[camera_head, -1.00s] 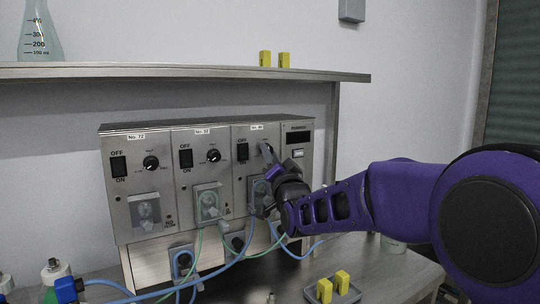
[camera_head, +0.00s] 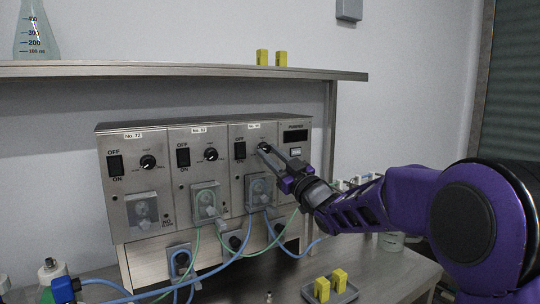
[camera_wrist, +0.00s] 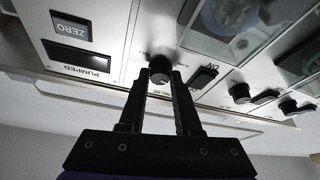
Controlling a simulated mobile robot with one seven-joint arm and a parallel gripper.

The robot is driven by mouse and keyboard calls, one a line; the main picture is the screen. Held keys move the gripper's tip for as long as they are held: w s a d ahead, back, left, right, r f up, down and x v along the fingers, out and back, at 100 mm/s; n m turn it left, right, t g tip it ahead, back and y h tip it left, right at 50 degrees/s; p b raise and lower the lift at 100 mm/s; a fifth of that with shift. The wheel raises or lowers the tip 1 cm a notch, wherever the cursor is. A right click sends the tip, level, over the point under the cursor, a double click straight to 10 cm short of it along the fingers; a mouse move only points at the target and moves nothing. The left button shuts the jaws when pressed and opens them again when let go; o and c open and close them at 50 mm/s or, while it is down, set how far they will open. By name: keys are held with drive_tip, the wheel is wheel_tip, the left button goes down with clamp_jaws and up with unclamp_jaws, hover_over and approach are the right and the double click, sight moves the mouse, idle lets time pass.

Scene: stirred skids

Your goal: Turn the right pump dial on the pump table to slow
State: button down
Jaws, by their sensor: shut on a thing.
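The pump unit (camera_head: 187,215) is a metal box with three pump panels, each with an OFF/ON switch and a black dial. The right pump dial (camera_head: 265,147) is on the third panel, partly hidden by my fingertips; it also shows in the wrist view (camera_wrist: 160,69) between my finger ends. My gripper (camera_head: 268,149) reaches in from the right and is shut on this dial. In the wrist view my gripper (camera_wrist: 160,82) has one finger on each side of the dial. The dial's pointer and slow mark are too small to read.
The PUMPED display (camera_wrist: 80,57) and ZERO button (camera_wrist: 72,26) lie beside the dial. The right pump's switch (camera_wrist: 203,76) is close to one finger. Blue and green tubes (camera_head: 240,258) hang in front. A shelf (camera_head: 200,71) runs above. A tray (camera_head: 332,293) holds yellow blocks.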

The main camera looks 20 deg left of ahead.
drive_tip(key=n+g, duration=0.1)
drive_tip(key=n, duration=0.2)
drive_tip(key=n+g, duration=0.2)
drive_tip(key=n, duration=0.1)
drive_tip(key=shift+w+d+r+n+y, duration=0.1)
drive_tip(key=shift+w+r+n+y, duration=0.1)
drive_tip(key=shift+n+y, duration=0.15)
drive_tip(key=n+g, duration=0.2)
drive_tip(key=n, duration=0.3)
drive_tip(key=shift+r, duration=0.1)
drive_tip(key=shift+n, duration=0.25)
drive_tip(key=c, duration=0.6)
unclamp_jaws()
drive_tip(key=shift+g, duration=0.3)
drive_tip(key=shift+d, duration=0.1)
drive_tip(key=v, duration=1.7)
drive_tip(key=shift+s+d+r, duration=0.15)
